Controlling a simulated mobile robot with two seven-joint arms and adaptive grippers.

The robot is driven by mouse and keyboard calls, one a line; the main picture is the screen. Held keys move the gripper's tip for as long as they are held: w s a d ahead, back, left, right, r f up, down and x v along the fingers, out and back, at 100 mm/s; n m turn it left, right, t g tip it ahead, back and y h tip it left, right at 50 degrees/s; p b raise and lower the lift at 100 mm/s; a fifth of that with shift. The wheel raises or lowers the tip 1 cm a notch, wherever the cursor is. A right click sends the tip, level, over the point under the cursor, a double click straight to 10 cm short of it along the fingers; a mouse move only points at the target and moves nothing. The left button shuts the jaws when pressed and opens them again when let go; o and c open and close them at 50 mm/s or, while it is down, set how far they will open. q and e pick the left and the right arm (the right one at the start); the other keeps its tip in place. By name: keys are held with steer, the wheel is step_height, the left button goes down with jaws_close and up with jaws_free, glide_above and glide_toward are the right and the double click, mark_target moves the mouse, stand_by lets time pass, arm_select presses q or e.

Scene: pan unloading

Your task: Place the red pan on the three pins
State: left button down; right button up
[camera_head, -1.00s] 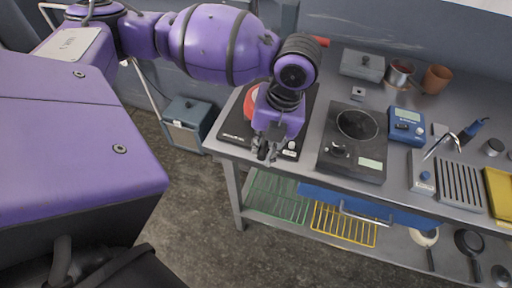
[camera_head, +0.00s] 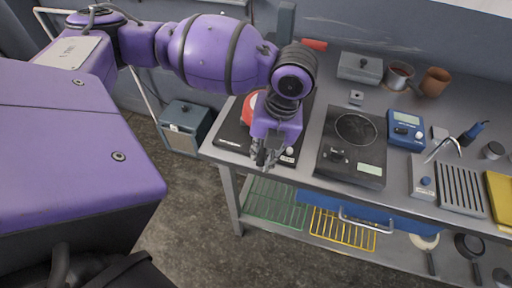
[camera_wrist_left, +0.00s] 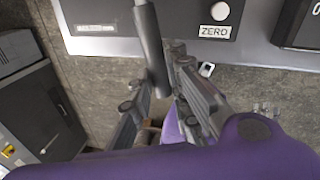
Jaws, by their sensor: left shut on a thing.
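The red pan (camera_head: 250,108) is mostly hidden behind my left arm in the head view; only part of its red body shows, over the black scale (camera_head: 229,138) at the table's left end. My left gripper (camera_head: 264,154) is at the scale's front edge. In the left wrist view, its fingers (camera_wrist_left: 160,97) are shut on the pan's dark grey handle (camera_wrist_left: 149,42). I cannot tell whether the pan touches the scale or is held above it. The three pins cannot be made out. My right gripper is not in view.
A hot plate (camera_head: 352,145) stands close to the right of the scale. A blue device (camera_head: 406,127), a metal pot (camera_head: 399,76) and a brown cup (camera_head: 435,80) are farther right. A red object (camera_head: 314,44) lies at the back. A grey box (camera_head: 186,124) is left of the table.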

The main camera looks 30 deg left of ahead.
arm_select(q)
steer(key=shift+f, duration=0.1)
stand_by(0.3)
steer(key=c, duration=1.6)
jaws_free()
steer(key=r, duration=0.4)
steer(key=d+r, duration=0.1)
steer(key=r, duration=0.3)
steer(key=w+d+r, duration=0.1)
steer(key=r, duration=0.2)
steer(key=shift+d+r, duration=0.1)
steer(key=shift+r, duration=0.3)
